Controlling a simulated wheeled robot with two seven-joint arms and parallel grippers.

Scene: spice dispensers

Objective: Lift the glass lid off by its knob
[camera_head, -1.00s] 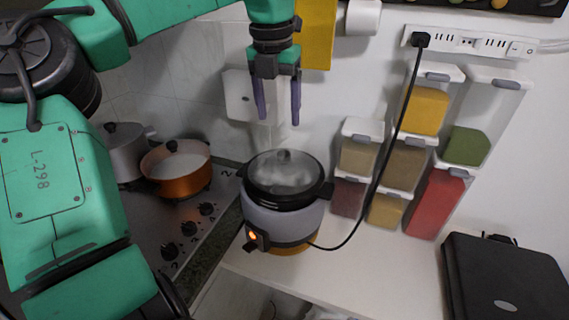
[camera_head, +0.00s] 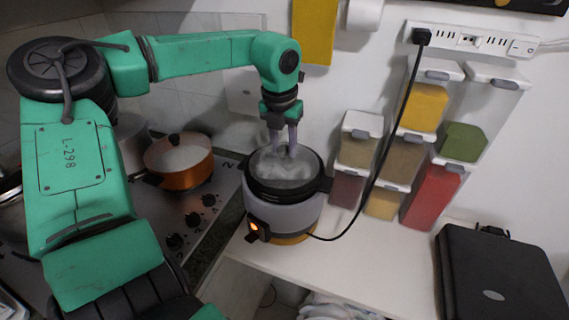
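The grey and black cooker (camera_head: 282,215) stands on the white counter with its orange light lit. Its round glass lid (camera_head: 300,178), with a dark rim, sits on top and looks cloudy, as if steamed. My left gripper (camera_head: 284,147) points straight down at the middle of the lid. Its fingers are close together at the knob, with one on each side, and look shut on it. The knob itself is mostly hidden between the fingertips. The lid looks level and seated on the pot. My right gripper is not in view.
An orange pot (camera_head: 180,178) sits on the stove at left. Stacked spice dispensers (camera_head: 405,155) stand right of the cooker. A black cable (camera_head: 378,160) hangs from the power strip (camera_head: 470,42) to the cooker. A black case (camera_head: 497,275) lies at right. Counter in front is clear.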

